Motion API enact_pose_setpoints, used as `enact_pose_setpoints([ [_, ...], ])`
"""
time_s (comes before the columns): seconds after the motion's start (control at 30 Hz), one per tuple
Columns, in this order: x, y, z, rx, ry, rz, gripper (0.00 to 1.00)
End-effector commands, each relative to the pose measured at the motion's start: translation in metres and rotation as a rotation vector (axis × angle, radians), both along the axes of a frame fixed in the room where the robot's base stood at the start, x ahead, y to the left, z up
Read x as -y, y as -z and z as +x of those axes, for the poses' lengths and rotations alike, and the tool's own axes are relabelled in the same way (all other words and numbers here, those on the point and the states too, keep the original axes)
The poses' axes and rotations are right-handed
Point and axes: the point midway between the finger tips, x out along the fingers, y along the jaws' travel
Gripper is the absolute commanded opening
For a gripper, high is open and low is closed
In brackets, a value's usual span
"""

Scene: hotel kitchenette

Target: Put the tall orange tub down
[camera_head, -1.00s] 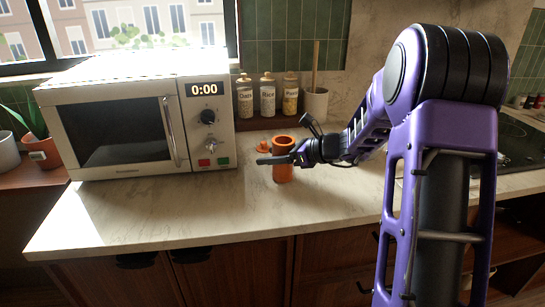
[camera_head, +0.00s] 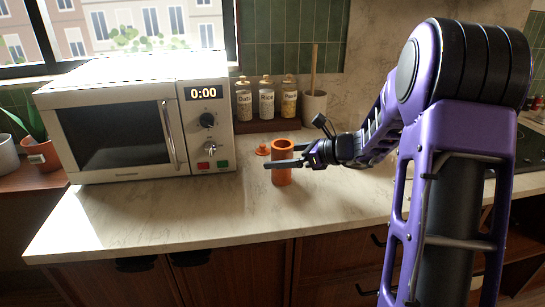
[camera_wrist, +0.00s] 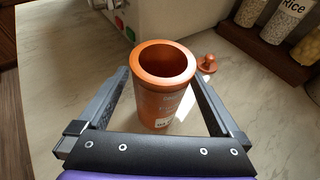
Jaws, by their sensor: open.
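The tall orange tub (camera_head: 282,164) stands upright and uncovered on the pale countertop, to the right of the microwave. In the wrist view the tub (camera_wrist: 162,88) is between the two fingers of my gripper (camera_wrist: 160,92), with a gap on each side. My gripper (camera_head: 285,161) is open around the tub and reaches in from the right. An orange lid with a knob (camera_head: 262,150) lies on the counter behind the tub, and it also shows in the wrist view (camera_wrist: 208,64).
A white microwave (camera_head: 140,115) stands to the left. Several labelled jars (camera_head: 266,100) and a pot with a wooden stick (camera_head: 314,105) are at the back wall. The counter (camera_head: 190,220) in front of the tub is clear.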

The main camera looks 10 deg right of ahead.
Motion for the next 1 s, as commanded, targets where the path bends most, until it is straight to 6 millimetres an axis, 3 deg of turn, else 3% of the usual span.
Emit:
enact_pose_setpoints([
  [0.2,0.036,-0.02,-0.028,0.001,0.004,-0.001,1.0],
  [0.4,0.056,-0.03,-0.044,0.001,0.002,0.0,1.0],
  [1.0,0.06,-0.032,-0.049,0.001,-0.007,-0.013,1.0],
])
